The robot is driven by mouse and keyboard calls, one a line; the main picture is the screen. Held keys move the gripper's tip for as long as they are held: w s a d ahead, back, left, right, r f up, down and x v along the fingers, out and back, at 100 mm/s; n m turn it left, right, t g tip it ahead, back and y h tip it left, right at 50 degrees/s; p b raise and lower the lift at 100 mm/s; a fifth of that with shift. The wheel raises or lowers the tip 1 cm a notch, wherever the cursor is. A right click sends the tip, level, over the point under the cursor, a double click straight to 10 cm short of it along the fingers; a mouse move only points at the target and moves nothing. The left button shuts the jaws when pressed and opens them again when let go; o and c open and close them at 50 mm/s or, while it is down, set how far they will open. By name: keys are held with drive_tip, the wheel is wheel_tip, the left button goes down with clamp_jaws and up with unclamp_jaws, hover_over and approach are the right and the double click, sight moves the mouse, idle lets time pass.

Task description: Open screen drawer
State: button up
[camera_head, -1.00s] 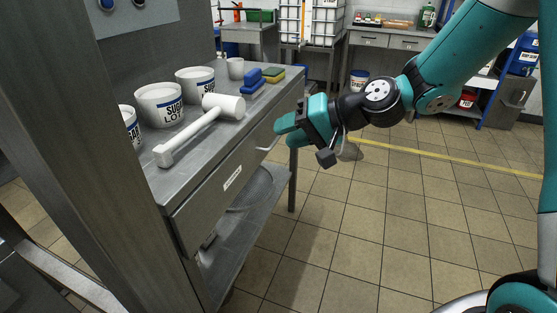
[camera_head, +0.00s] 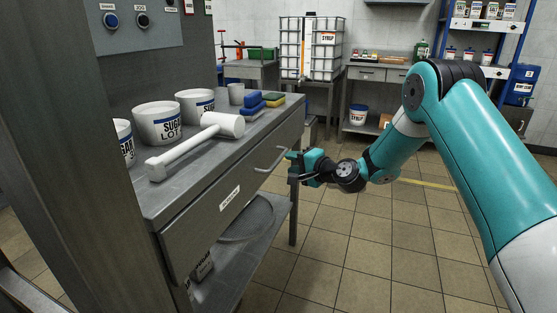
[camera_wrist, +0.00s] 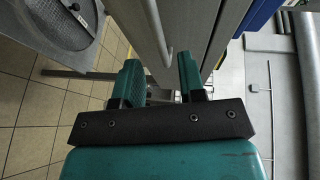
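The drawer (camera_head: 203,222) is a grey metal front with a white label, set under the worktop; it looks shut. Its thin bar handle (camera_head: 269,161) is on the far half of the front. My gripper (camera_head: 290,163) is just right of the handle in the head view, apart from it as far as I can see. In the wrist view my gripper (camera_wrist: 160,80) has its two teal fingers spread with a gap between. The handle (camera_wrist: 157,30) shows there as a rod ahead of the gap; the fingers are not closed on it.
On the worktop (camera_head: 190,178) lie a white mallet (camera_head: 195,143), white sugar tubs (camera_head: 158,123) and blue and yellow sponges (camera_head: 262,103). A lower shelf (camera_head: 240,250) holds a round lid. A grey pillar (camera_head: 75,150) stands close at left. Tiled floor is free at right.

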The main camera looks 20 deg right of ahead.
sight(280, 160)
drive_tip(key=x, duration=0.6)
drive_tip(key=shift+w+a, duration=0.1)
drive_tip(key=shift+a, duration=0.05)
drive_tip(key=shift+c, duration=0.5)
clamp_jaws()
